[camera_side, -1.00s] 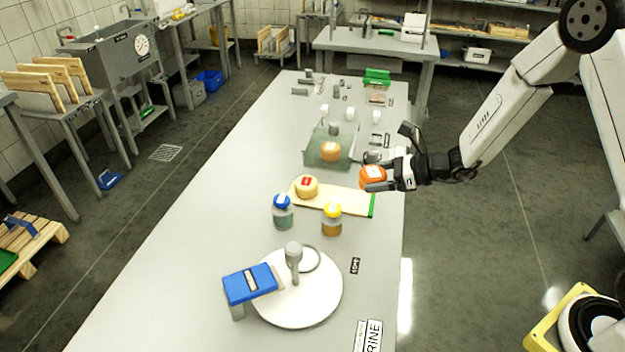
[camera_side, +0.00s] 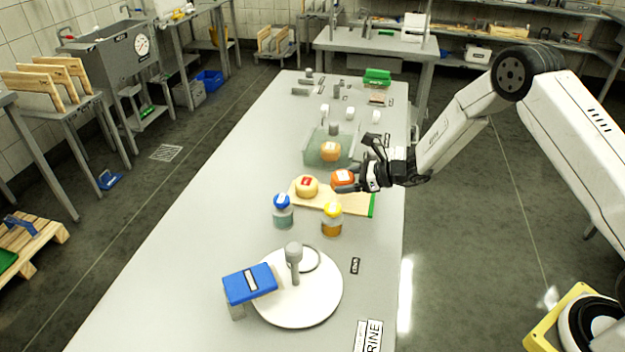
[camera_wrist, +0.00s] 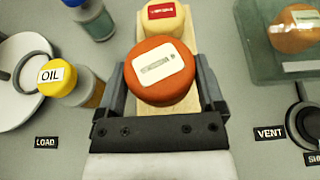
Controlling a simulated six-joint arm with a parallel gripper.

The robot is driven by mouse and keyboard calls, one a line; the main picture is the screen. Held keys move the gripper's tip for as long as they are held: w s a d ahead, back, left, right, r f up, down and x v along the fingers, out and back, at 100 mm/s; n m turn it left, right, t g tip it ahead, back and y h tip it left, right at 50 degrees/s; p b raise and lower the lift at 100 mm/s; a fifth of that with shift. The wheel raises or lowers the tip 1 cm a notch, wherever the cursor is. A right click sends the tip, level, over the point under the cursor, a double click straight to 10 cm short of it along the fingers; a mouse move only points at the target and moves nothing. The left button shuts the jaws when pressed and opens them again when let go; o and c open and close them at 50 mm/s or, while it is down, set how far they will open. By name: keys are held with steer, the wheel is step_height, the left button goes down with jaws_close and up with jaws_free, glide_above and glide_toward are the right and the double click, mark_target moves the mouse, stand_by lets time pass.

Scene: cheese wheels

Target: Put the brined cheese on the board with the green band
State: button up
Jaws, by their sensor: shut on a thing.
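My gripper (camera_side: 346,186) is shut on an orange-red cheese wheel (camera_side: 342,178) with a white label. The wheel also shows between the fingers in the wrist view (camera_wrist: 160,72); its label text is unreadable. The wheel is over the wooden board (camera_side: 355,201), whose green band (camera_side: 373,205) is at the right end. I cannot tell whether it touches the board. A paler cheese with a red label (camera_side: 307,187) sits on the board's left part, beside the held wheel. Another orange cheese (camera_side: 330,152) is in a clear greenish tank (camera_side: 313,157) behind the board.
A blue-capped jar (camera_side: 283,213) and a yellow-capped oil jar (camera_side: 332,222) stand in front of the board. A white round plate (camera_side: 320,305) with a grey-handled tool and a blue-topped block (camera_side: 250,284) is nearer. Small white and grey items stand beyond the tank.

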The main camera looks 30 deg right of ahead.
mark_target(343, 199)
steer(key=shift+w+f, duration=0.1)
steer(key=shift+w+f, duration=0.25)
steer(key=shift+f, duration=1.5)
steer(key=shift+f, duration=0.15)
steer(key=o, duration=1)
steer(key=shift+o, duration=0.2)
